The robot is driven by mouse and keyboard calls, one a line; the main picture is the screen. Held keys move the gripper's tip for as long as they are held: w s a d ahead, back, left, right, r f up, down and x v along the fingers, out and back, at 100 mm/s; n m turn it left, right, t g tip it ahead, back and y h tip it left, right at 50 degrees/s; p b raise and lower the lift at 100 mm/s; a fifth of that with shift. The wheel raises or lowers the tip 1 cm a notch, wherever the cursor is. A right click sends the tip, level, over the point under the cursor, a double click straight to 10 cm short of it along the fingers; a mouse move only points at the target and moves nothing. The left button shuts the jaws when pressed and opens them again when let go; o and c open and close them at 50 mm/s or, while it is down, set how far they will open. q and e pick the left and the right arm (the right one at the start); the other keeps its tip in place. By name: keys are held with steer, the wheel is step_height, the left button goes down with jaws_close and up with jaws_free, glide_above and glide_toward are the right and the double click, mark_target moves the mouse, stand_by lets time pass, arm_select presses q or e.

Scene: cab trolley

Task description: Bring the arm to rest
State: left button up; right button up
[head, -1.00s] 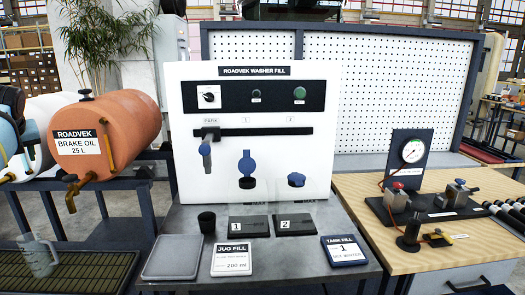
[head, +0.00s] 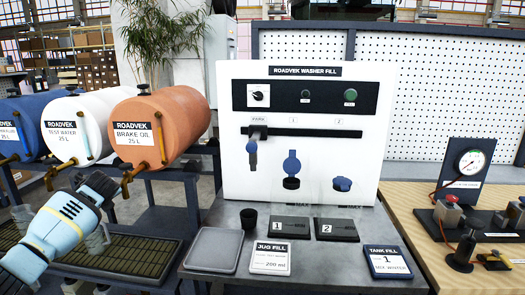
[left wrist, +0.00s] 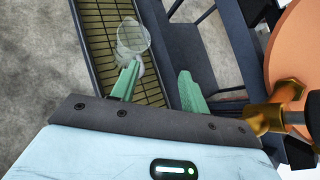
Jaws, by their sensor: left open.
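My left arm comes in from the left in the head view, with its light blue and black wrist (head: 60,228) in front of the drums' drip tray. In the left wrist view my left gripper (left wrist: 160,82) has its two green fingers apart with nothing between them. A clear jug (left wrist: 133,38) stands on the grated drip tray (left wrist: 88,22), beyond the left finger and apart from it. In the head view the jug (head: 98,238) is partly hidden by my arm. My right gripper is in neither view.
An orange brake oil drum (head: 160,128) with a brass tap (head: 133,174) stands close to my left wrist; the tap (left wrist: 268,118) is near the gripper's right side. A white washer fill panel (head: 300,190) stands on the grey bench. A wooden bench (head: 420,225) is at right.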

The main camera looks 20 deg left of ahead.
arm_select(q)
steer(key=s+d+f+n+t+h, duration=0.15)
steer(key=d+f, duration=0.25)
steer(key=f, duration=0.4)
steer(key=s+d+f+t+h, duration=0.1)
steer(key=s+d+f, duration=0.2)
steer(key=d+f, duration=0.35)
steer(key=s+d+f+n+h, duration=0.2)
steer(key=s+d+f+h, duration=0.1)
steer(key=s+d+f, duration=0.75)
steer(key=s+d+f+n+h, duration=0.3)
steer(key=s+d, duration=0.3)
steer(key=s, duration=0.3)
steer(key=s+d+f+n+h, duration=0.25)
steer(key=s+d, duration=0.35)
steer(key=s, duration=0.3)
steer(key=s+d+f+n, duration=0.1)
steer(key=d+n, duration=0.3)
steer(key=d, duration=0.5)
steer(key=s+d+f+n+t, duration=0.1)
steer(key=d+n, duration=0.3)
steer(key=d, duration=0.6)
steer(key=shift+s+d+f+n, duration=0.25)
steer(key=shift+s+f+n, duration=0.2)
steer(key=shift+f, duration=0.4)
